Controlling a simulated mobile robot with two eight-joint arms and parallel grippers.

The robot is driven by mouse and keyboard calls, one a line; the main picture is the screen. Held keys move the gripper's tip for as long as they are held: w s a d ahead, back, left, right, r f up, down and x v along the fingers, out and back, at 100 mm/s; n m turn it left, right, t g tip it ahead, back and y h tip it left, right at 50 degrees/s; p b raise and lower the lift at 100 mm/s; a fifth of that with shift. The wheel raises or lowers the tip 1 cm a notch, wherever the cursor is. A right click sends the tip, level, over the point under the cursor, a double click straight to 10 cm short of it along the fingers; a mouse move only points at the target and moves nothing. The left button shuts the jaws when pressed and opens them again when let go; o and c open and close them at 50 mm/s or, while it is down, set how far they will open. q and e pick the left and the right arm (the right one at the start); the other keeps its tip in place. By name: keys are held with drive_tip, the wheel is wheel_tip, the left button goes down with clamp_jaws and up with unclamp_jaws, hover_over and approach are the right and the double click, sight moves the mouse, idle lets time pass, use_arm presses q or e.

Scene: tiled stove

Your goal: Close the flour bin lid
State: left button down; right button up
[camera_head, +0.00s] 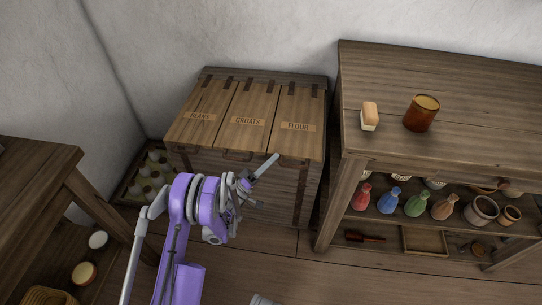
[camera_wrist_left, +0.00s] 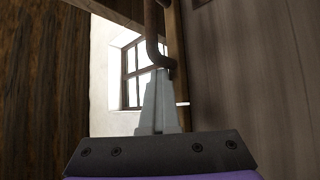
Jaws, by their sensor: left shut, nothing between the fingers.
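The wooden chest has three lids side by side, marked beans, groats and flour. The flour bin lid (camera_head: 298,108) is the right one and looks down, about level with the groats lid (camera_head: 247,105); a small gap cannot be ruled out. My left gripper (camera_head: 272,161) is shut and empty at the chest's front edge, by the flour lid's left front corner. In the left wrist view its closed fingers (camera_wrist_left: 158,100) are close to a bent rusty metal handle (camera_wrist_left: 160,40); whether they touch is unclear. My right gripper is not in view.
Another table (camera_head: 35,180) is at left. A bottle crate (camera_head: 150,175) is beside the chest.

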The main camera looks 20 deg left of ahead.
use_arm(q)
drive_tip(key=shift+s+d+f, duration=0.1)
drive_tip(key=shift+s+f, duration=0.05)
drive_tip(key=shift+f, duration=0.7)
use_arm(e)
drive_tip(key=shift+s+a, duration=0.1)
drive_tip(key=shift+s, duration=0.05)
use_arm(q)
drive_tip(key=s+a+f, duration=0.1)
drive_tip(key=a+f, duration=0.5)
drive_tip(key=f, duration=0.1)
drive_tip(key=shift+s+a+f, duration=0.25)
drive_tip(key=shift+s+a, duration=0.1)
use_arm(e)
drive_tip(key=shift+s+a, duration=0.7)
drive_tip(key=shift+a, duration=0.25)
